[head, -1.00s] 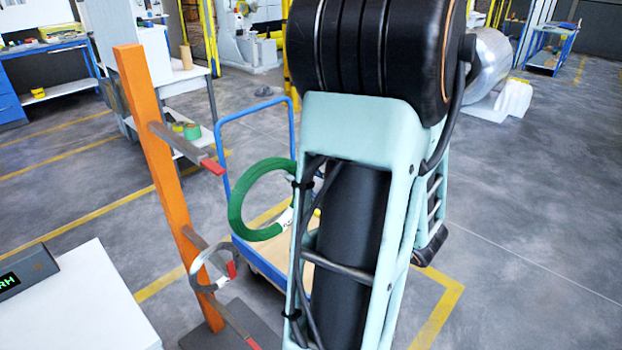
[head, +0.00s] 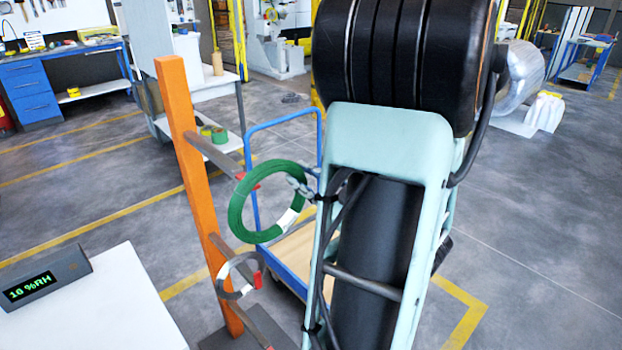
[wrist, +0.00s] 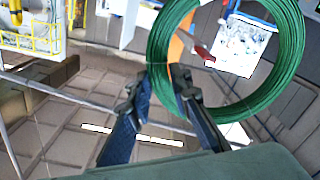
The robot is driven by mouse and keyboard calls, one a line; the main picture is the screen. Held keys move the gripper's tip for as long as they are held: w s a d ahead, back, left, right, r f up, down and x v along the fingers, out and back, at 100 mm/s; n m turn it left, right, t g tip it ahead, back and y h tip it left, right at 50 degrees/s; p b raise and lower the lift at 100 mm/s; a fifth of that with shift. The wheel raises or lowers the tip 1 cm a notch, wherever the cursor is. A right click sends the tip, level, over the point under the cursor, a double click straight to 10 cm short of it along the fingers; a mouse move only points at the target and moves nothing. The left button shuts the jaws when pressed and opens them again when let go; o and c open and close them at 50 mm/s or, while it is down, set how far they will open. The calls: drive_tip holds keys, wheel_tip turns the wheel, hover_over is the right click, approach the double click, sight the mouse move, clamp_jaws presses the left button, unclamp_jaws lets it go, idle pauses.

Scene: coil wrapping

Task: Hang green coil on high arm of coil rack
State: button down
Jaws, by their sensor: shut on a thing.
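The green coil (head: 237,212) is an upright ring with a white band at its lower right. My gripper (head: 303,187) is at its right side in the head view. In the wrist view my gripper (wrist: 161,88) is shut on the rim of the green coil (wrist: 287,88). The coil rack has an orange post (head: 181,110). Its high arm (head: 208,150) ends in a red tip (head: 247,181) at the coil's upper left. In the wrist view the red tip (wrist: 205,53) shows within the ring's opening; I cannot tell whether it is through the ring.
A pale grey coil (head: 222,279) hangs on the rack's lower arm, which has a red end. A blue-framed trolley (head: 252,135) stands behind. A white table (head: 95,305) with a display box (head: 45,278) is at the lower left.

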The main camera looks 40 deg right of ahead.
drive_tip(key=w+f, duration=0.2)
drive_tip(key=w, duration=0.8)
drive_tip(key=w+f, duration=0.2)
drive_tip(key=w, duration=0.7)
drive_tip(key=shift+w+a, duration=0.35)
drive_tip(key=shift+w, duration=0.05)
idle(0.9)
idle(0.6)
